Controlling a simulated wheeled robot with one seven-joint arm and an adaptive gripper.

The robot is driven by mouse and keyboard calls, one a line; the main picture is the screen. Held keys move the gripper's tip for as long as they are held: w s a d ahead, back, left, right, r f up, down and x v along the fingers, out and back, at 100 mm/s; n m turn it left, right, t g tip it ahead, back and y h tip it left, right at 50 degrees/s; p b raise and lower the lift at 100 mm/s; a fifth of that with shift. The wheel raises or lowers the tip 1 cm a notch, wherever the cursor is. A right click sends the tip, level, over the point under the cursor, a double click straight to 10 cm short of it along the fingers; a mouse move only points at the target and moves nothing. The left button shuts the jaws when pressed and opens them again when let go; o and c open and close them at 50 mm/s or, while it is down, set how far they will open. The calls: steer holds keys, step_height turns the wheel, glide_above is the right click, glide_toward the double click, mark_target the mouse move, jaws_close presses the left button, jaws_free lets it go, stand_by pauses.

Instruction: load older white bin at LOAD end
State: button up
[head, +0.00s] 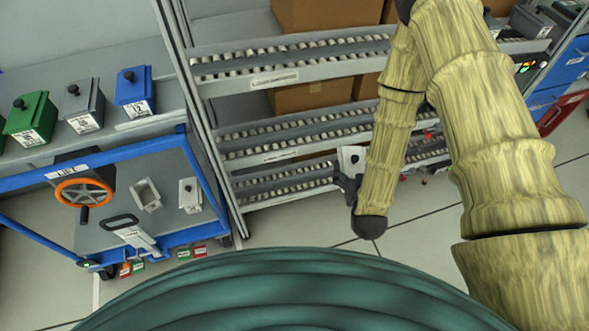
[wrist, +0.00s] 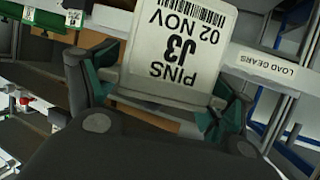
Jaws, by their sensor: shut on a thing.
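My gripper (head: 345,186) is shut on a white bin (head: 351,158), held up in front of the roller rack's lower lanes. In the wrist view, both fingers of my gripper (wrist: 165,93) are at the sides of this white bin (wrist: 180,45). Its label reads PINS, J3, 02 NOV, upside down in the picture. A rail behind it carries a LOAD GEARS sign (wrist: 266,64).
The roller rack (head: 290,65) has several sloped lanes, with cardboard boxes (head: 318,94) behind. A light open tray (head: 146,194), an orange handwheel (head: 83,192) and a handle are on the cart. Green (head: 31,117), grey (head: 84,104) and blue (head: 134,90) bins stand on a shelf.

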steer(key=w+a+f+b, duration=0.1)
steer(key=w+f+b, duration=0.5)
steer(key=f+b, duration=0.65)
steer(key=w+a+f+b, duration=0.1)
steer(key=w+f+b, duration=0.5)
steer(key=f+b, duration=0.7)
steer(key=w+a+n+y+b, duration=0.2)
steer(key=w+a+b, duration=0.2)
steer(key=a, duration=0.4)
steer(key=w+a+n+y+b, duration=0.2)
steer(key=w+a+b, duration=0.25)
steer(key=a, duration=0.25)
steer(key=shift+g, duration=0.3)
steer(key=shift+s+a+f+b, duration=0.1)
steer(key=shift+s+f+b, duration=0.1)
steer(key=shift+f+b, duration=1.55)
steer(key=shift+s+a+f+b, duration=0.1)
steer(key=shift+s+f+b, duration=0.05)
steer(key=shift+f+b, duration=1.55)
steer(key=shift+f, duration=0.75)
steer(key=o, duration=1.6)
steer(key=shift+o, duration=0.2)
steer(key=shift+s, duration=0.1)
